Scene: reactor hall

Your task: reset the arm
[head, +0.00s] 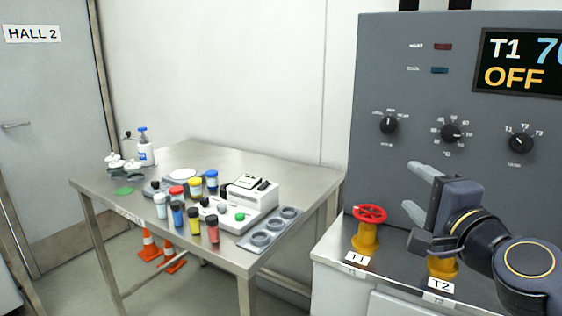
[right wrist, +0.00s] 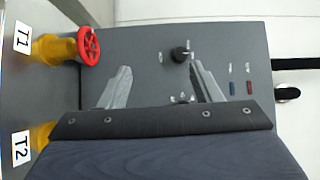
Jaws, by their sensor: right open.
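My right gripper (head: 415,190) is open and empty in front of the grey control panel (head: 385,75), above the metal counter. Its two grey fingers are spread, and they also show in the right wrist view (right wrist: 161,70) with the panel and a black knob beyond them. The red handwheel (head: 369,213) of the T1 valve stands left of and below the gripper, apart from it. The T2 valve (head: 443,267) is below my right wrist, and its upper part is hidden by my arm. My left gripper is not in view.
The panel carries several knobs (head: 451,133) and a display (head: 520,62) reading T1 and OFF. A steel table (head: 215,152) at left holds several coloured-cap jars, a white device (head: 250,196) and a bottle (head: 145,150). Orange cones (head: 170,262) stand under it.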

